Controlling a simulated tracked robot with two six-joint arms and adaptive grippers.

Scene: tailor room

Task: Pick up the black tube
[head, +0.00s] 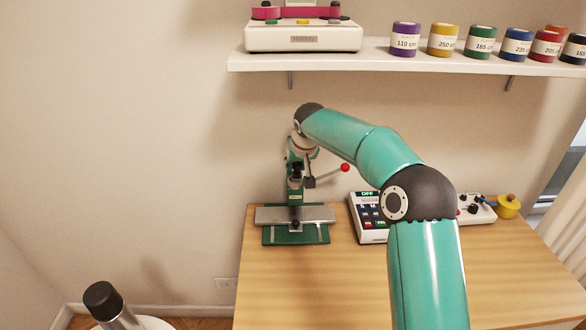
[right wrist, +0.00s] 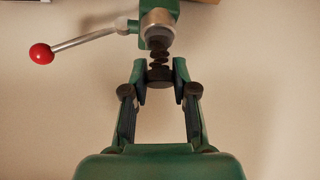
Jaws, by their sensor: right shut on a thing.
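A short dark cylinder (right wrist: 160,76), seemingly the black tube, sits between the fingertips of my right gripper (right wrist: 160,72) in the right wrist view. The fingers are shut on it. It lies in line with a dark coil and the metal collar of the green press. I cannot tell whether it is apart from the press. In the head view my right arm reaches over to the green press (head: 295,238) on the table; the fingers are hard to make out there. My left gripper is not in view.
The press lever ends in a red ball (head: 345,168), close to the gripper. A keypad device (head: 370,221) and a yellow pot (head: 508,208) stand on the wooden table (head: 310,290). Several coloured rolls line the shelf (head: 400,64) above. The front table area is clear.

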